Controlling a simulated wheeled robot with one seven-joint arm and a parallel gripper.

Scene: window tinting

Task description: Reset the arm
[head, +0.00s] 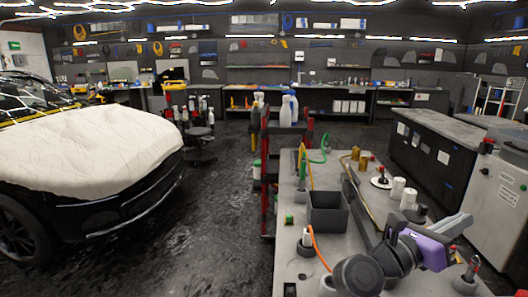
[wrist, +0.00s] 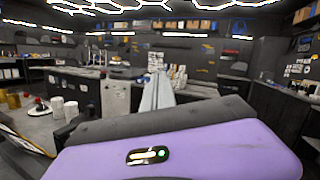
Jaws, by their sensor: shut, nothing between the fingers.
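My arm reaches in from the lower right of the head view, over the worktop. My gripper (head: 456,226) is at its end, beyond the purple wrist housing. In the wrist view my gripper (wrist: 157,92) points away into the room as a narrow pale grey shape, its fingers together. Nothing shows held in it. It appears raised above the worktop and apart from the things on it. The fingertips are small and hard to make out in the head view.
The grey worktop (head: 338,262) bears a dark open bin (head: 328,212), white cups (head: 397,189), and orange and green hoses. A dark cabinet (head: 433,158) and a pale machine (head: 494,190) stand at right. A white-covered car (head: 85,150) is at left, with open floor (head: 200,225) between.

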